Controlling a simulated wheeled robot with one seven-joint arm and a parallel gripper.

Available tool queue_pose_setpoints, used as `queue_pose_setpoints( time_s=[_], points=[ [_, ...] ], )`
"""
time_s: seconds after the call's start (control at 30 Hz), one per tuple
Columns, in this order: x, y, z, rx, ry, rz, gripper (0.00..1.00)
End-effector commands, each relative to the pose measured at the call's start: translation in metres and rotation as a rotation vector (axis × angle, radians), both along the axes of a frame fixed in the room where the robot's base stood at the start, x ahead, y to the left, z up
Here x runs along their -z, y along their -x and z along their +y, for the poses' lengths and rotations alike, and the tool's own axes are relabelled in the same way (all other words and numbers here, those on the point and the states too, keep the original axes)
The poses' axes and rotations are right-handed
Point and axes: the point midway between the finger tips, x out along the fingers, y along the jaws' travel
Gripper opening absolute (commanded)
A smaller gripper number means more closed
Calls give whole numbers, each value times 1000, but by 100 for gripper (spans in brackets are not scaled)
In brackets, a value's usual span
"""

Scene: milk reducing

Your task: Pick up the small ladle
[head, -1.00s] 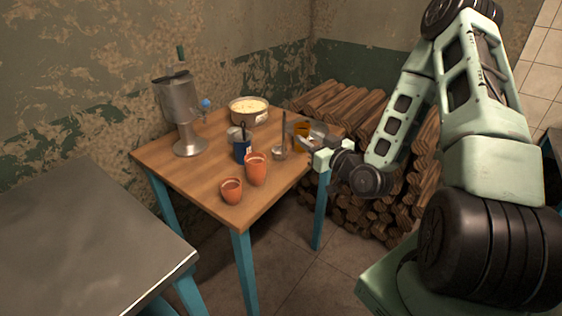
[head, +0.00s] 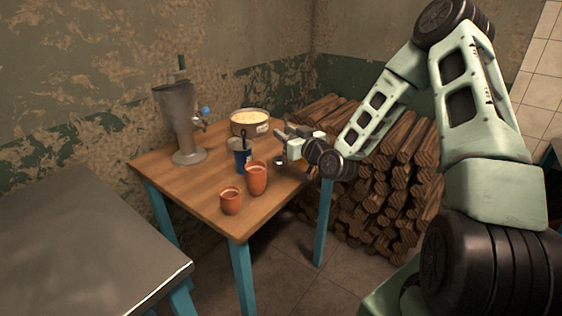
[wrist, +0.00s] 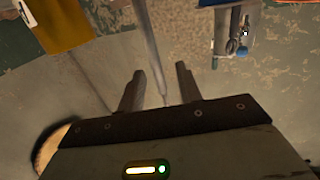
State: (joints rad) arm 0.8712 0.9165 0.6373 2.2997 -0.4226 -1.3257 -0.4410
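The small ladle stands on the wooden table (head: 205,207). Its metal bowl (head: 279,160) shows just below my gripper in the head view, and my gripper hides its upper part. In the wrist view, a thin grey handle (wrist: 149,45), which looks like the ladle's, runs down between my fingers. My gripper (wrist: 158,80) is open, with a finger on each side of the handle and visible gaps. In the head view, my gripper (head: 282,138) is over the table's right side.
A blue mug (head: 239,159) with a dark utensil and two clay cups (head: 257,179) stand left of the ladle. A pot (head: 249,124) is behind. A metal dispenser (head: 179,123) stands at the back left. Firewood (head: 390,195) is stacked right of the table.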

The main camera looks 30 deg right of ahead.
Motion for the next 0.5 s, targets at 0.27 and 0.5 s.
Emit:
queue_pose_setpoints(
  time_s=[0.27,0.5],
  points=[
    [0,-27,1,-1,0,0,35],
    [1,-27,1,0,1,0,24]
  ],
)
